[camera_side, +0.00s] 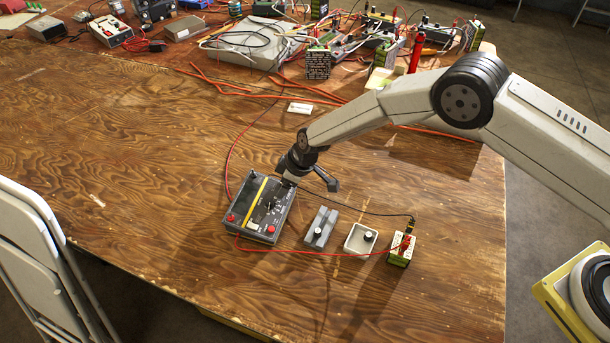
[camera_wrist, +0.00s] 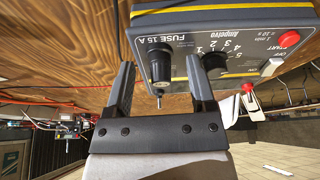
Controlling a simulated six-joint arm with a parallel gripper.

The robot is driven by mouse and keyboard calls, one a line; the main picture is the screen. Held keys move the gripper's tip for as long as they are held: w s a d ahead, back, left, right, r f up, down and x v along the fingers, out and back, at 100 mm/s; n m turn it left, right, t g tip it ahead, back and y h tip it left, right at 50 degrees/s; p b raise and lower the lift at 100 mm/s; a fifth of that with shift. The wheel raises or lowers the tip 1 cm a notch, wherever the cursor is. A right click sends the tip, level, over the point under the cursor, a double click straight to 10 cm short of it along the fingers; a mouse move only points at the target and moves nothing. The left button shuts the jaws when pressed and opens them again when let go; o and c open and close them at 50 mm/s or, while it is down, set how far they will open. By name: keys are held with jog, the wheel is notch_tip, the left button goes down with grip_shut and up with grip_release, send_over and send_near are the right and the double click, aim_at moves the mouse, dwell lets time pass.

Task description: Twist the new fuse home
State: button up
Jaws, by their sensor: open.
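The charger (camera_side: 262,208) is a dark box with a yellow stripe, lying on the wooden table. In the wrist view its panel (camera_wrist: 232,22) shows upside down, with the label "FUSE 15 A". A black fuse cap (camera_wrist: 158,62) with a thin metal tip stands out from the panel beside that label. My gripper (camera_wrist: 160,66) is open, one finger on each side of the cap, with visible gaps on both sides. In the side view my gripper (camera_side: 289,178) is at the charger's upper right corner, where the wrist partly hides the fuse area.
Right of the charger are a grey block (camera_side: 320,227), a pale tray (camera_side: 352,245) with a small black part (camera_side: 368,236), and a green battery (camera_side: 401,249) with leads clipped on. A red wire (camera_side: 320,252) crosses in front. Cluttered equipment fills the table's back.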

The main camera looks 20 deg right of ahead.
grip_shut()
jog(key=shift+m, duration=0.4)
jog(key=shift+m+t+h, duration=0.3)
jog(key=shift+m+h, duration=0.1)
jog(key=shift+m, duration=0.3)
jog(key=c, duration=0.9)
grip_release()
jog(key=shift+m+t+h, duration=0.3)
jog(key=shift+m, duration=0.9)
jog(key=shift+o, duration=0.2)
jog(key=shift+s+a+m+h, duration=0.15)
jog(key=shift+m+h, duration=0.45)
jog(key=shift+m, duration=1)
jog(key=shift+m, duration=0.4)
